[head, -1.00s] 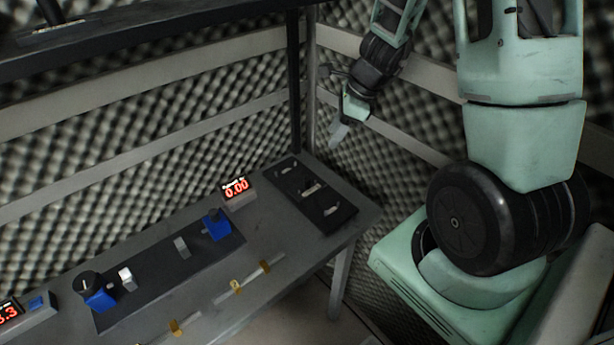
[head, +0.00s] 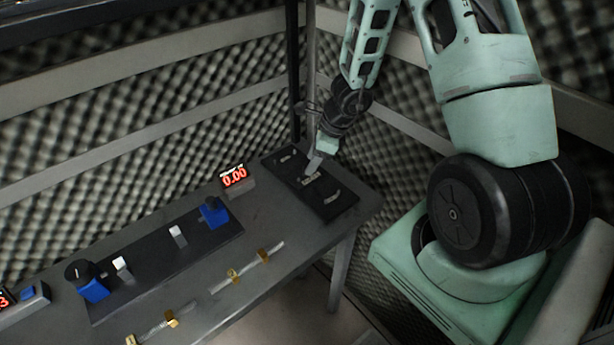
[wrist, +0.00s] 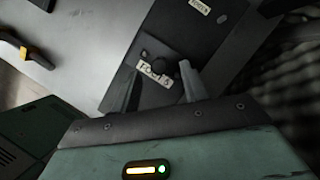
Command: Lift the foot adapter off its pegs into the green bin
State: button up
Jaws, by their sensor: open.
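The black board (head: 335,203) lies on the right end of the table and carries several small pale labels. Small dark round parts (wrist: 158,66) stand beside this label; I cannot tell which are pegs and which the foot adapter. My gripper (head: 311,172) is low over the middle of the board, angled down. In the wrist view its two fingers (wrist: 162,86) are apart, on either side of the label, with nothing held. I cannot make out a green bin.
A red display (head: 235,177) reading 0.00 stands left of the board. A dark rail (head: 165,268) with blue blocks (head: 213,211) lies along the table. Brass-coloured clips (head: 233,275) hold a thin rod nearer the front edge. A dark post (head: 292,75) rises behind the board.

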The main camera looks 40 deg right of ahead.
aim_at(306, 180)
jog(key=x, duration=0.2)
jog(key=shift+w+a+f, duration=0.1)
jog(key=shift+f, duration=0.15)
grip_shut()
jog(key=shift+r, duration=0.1)
